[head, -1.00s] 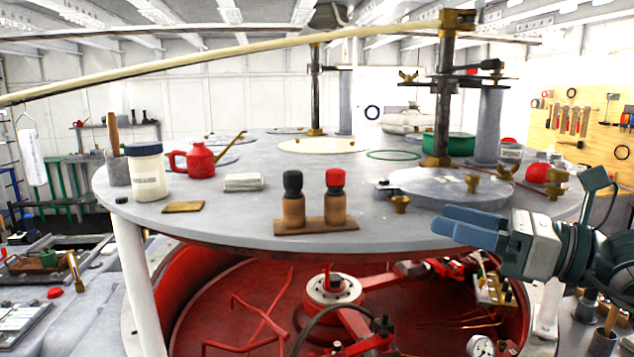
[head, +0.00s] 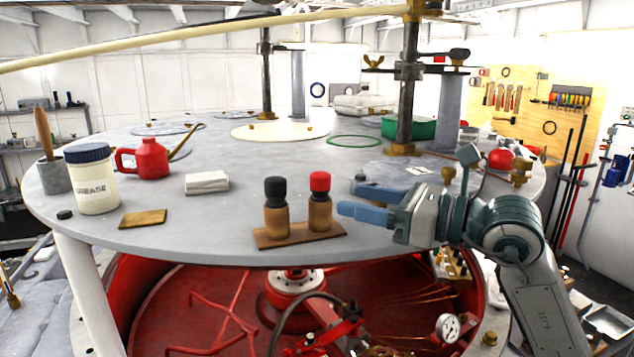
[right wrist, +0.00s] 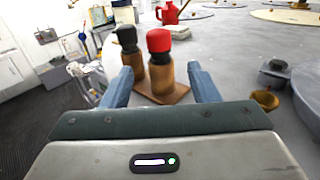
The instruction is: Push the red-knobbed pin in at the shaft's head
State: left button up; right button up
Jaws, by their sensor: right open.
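Two upright wooden cylinders stand on a small wooden base (head: 330,243): one with a red top (head: 319,212), one with a black top (head: 276,214). My right gripper (head: 352,198) is open and empty, just right of the red-topped one and apart from it. In the right wrist view the red-topped cylinder (right wrist: 159,60) shows between the open fingers, beyond their tips. A dark upright shaft (head: 408,95) rises from the round table. A small red part (head: 438,59) shows beside it; I cannot tell if it is the pin's knob. My left gripper is out of view.
The round grey table (head: 220,225) also bears a grease jar (head: 93,180), a red oil can (head: 148,158), a white cloth (head: 206,183) and a green ring (head: 354,141). A long pale pole (head: 200,40) crosses overhead. A red drum (head: 170,305) lies below.

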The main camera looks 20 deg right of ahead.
aim_at(327, 191)
jog(key=shift+w+a+r, duration=0.1)
jog(key=shift+w+a, duration=0.05)
jog(key=shift+a, duration=0.05)
jog(key=shift+w+p, duration=0.15)
jog(key=shift+p, duration=0.2)
jog(key=shift+w+a+r+p, duration=0.15)
jog(key=shift+w+a+p, duration=0.25)
jog(key=shift+p, duration=0.25)
jog(key=shift+p+x, duration=1.15)
jog(key=shift+p, duration=0.05)
jog(key=shift+p+x, duration=0.45)
jog(key=shift+x, duration=0.5)
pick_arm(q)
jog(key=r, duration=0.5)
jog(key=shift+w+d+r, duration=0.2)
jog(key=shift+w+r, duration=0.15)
pick_arm(e)
jog(key=shift+s, duration=0.1)
jog(key=shift+c, duration=0.4)
jog(key=c, duration=1)
